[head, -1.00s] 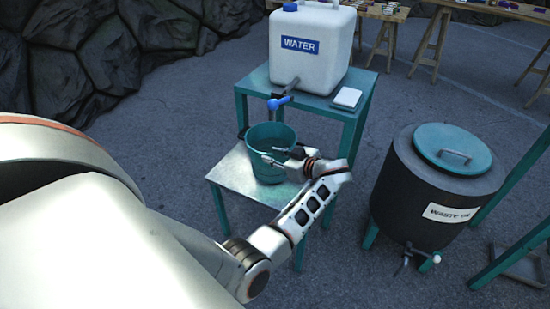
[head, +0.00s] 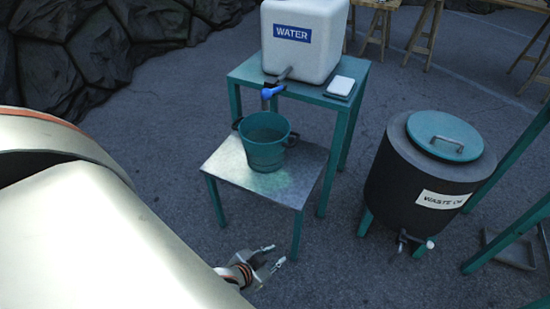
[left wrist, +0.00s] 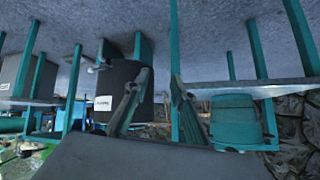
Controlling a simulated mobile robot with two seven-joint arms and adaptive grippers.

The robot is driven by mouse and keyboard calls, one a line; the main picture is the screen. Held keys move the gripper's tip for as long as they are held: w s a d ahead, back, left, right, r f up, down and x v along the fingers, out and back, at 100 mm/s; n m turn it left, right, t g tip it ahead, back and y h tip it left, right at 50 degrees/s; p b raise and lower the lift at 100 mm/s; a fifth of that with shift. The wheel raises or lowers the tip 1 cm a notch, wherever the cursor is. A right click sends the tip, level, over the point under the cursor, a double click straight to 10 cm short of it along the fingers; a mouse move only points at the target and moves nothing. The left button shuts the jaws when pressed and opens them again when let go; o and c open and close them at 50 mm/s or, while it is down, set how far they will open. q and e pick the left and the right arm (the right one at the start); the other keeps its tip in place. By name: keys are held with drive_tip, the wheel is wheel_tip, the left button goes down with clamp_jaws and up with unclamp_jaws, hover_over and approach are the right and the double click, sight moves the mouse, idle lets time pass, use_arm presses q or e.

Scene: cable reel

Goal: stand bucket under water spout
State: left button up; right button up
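The teal bucket (head: 265,155) stands upright on the metal-topped low stand (head: 225,170). Its mouth faces up, just below the blue tap (head: 271,91) of the white water container (head: 300,55); the tap's tip appears above the rim's far side. My left gripper (head: 275,256) is empty and open, in front of the stand and clear of the bucket. In the upside-down left wrist view, the open fingers (left wrist: 157,93) show a gap and the bucket (left wrist: 235,122) is to their right. My right gripper is not in view.
The water container stands on a taller teal table (head: 240,74) behind, with a small white-topped item (head: 341,85). A dark waste drum (head: 400,180) with a teal lid stands at right. Rocks (head: 90,45) line the left. Floor between stand and drum is clear.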

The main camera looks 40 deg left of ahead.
use_arm(q)
drive_tip(key=s+d+r+m+t+h, duration=0.1)
drive_tip(key=s+d+r+m+h, duration=0.1)
drive_tip(key=s+d+r, duration=0.2)
drive_tip(key=shift+s+d, duration=0.45)
drive_tip(key=shift+s, duration=0.2)
